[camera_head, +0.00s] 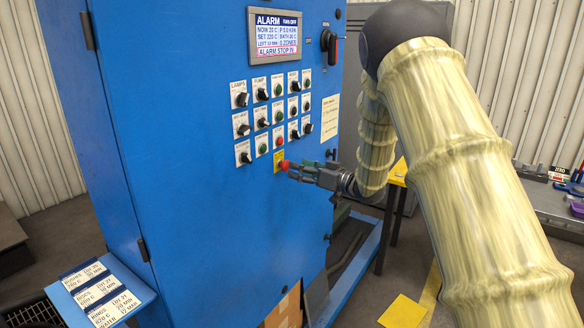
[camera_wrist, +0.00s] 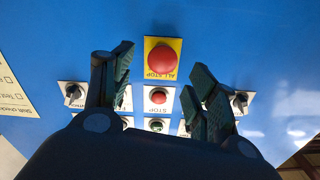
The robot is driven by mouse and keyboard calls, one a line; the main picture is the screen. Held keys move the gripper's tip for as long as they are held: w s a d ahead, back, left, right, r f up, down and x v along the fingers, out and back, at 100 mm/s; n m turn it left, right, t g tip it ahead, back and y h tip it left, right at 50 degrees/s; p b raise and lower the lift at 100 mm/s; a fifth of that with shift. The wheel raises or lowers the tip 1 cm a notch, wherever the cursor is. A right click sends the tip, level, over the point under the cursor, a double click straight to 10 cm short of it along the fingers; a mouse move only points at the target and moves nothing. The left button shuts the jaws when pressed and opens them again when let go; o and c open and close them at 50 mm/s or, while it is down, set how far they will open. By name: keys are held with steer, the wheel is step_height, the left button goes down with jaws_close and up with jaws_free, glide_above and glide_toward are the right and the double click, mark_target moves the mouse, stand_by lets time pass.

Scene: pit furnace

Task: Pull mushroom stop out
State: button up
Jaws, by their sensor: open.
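The mushroom stop is a red round button (camera_head: 284,165) on a yellow plate, low on the blue cabinet's front panel. In the wrist view the red mushroom stop (camera_wrist: 162,59) sits on its yellow plate, which reads "ALL STOP". My gripper (camera_head: 300,170) is at the panel, just right of the button in the head view. In the wrist view my gripper (camera_wrist: 161,70) is open, its two dark green fingers apart on either side of the button's line. The screen (camera_head: 276,37) reads "ALARM STOP IN".
Several rows of black knobs and coloured buttons (camera_head: 263,118) lie above the stop. A smaller red button (camera_wrist: 158,97) sits close to it, between the fingers. A red-handled switch (camera_head: 330,46) is at upper right. A blue shelf with cards (camera_head: 148,294) juts out at lower left.

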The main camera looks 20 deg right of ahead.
steer(key=v, duration=0.7)
stand_by(0.3)
steer(key=s+a+f+m+h, duration=0.2)
steer(key=f, duration=0.7)
steer(key=s+a+f+m+h, duration=0.1)
steer(key=s+f+h, duration=0.1)
steer(key=f, duration=0.7)
steer(key=s+a+f+m+g+h, duration=0.1)
steer(key=s+a+f+g+h, duration=0.1)
steer(key=s+f, duration=0.65)
steer(key=s+a+f+m+g+h, duration=0.1)
steer(key=s+f+g+h, duration=0.3)
steer(key=f, duration=0.7)
steer(key=s+a+f+g, duration=0.2)
steer(key=s+f, duration=0.2)
steer(key=s, duration=0.8)
steer(key=s+a+f+g, duration=0.2)
steer(key=s+f+g, duration=0.1)
steer(key=s, duration=1)
steer(key=s+a+f+g+h, duration=0.1)
steer(key=s+f+g, duration=0.2)
steer(key=s, duration=0.9)
step_height(320, 180, down, 3)
steer(key=shift+s+a+f, duration=0.1)
steer(key=shift+s+a, duration=0.2)
steer(key=shift+a, duration=0.1)
steer(key=shift+c, duration=0.2)
